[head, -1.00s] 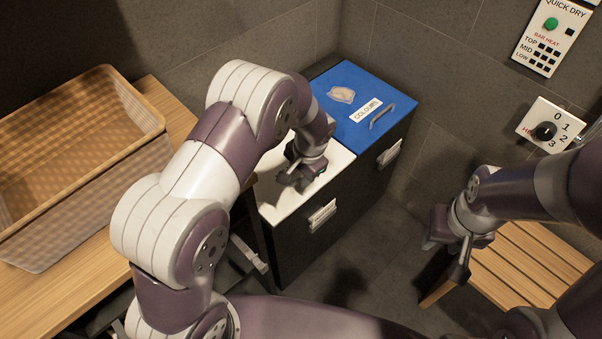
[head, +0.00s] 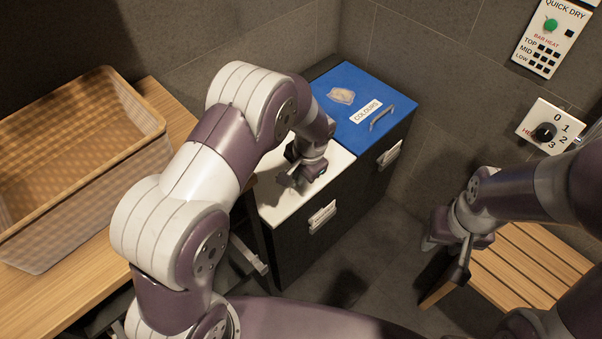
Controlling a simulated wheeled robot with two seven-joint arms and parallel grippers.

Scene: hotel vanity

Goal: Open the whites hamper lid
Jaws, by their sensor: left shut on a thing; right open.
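The whites hamper has a white lid (head: 275,207) and a dark body (head: 290,255). It stands in front of the hamper with the blue lid (head: 350,88) marked COLOURS. The white lid looks closed and level. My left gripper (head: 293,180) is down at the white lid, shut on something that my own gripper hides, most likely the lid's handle. My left arm covers the lid's left and back parts. My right gripper (head: 452,262) is open and empty, over the floor and the edge of the wooden bench, away from the hampers.
A wicker basket (head: 60,225) stands on a wooden counter (head: 75,285) at left. A slatted wooden bench (head: 515,262) is at right. Wall panels with a green button (head: 551,24) and a dial (head: 544,131) are at upper right. Dark floor lies between hampers and bench.

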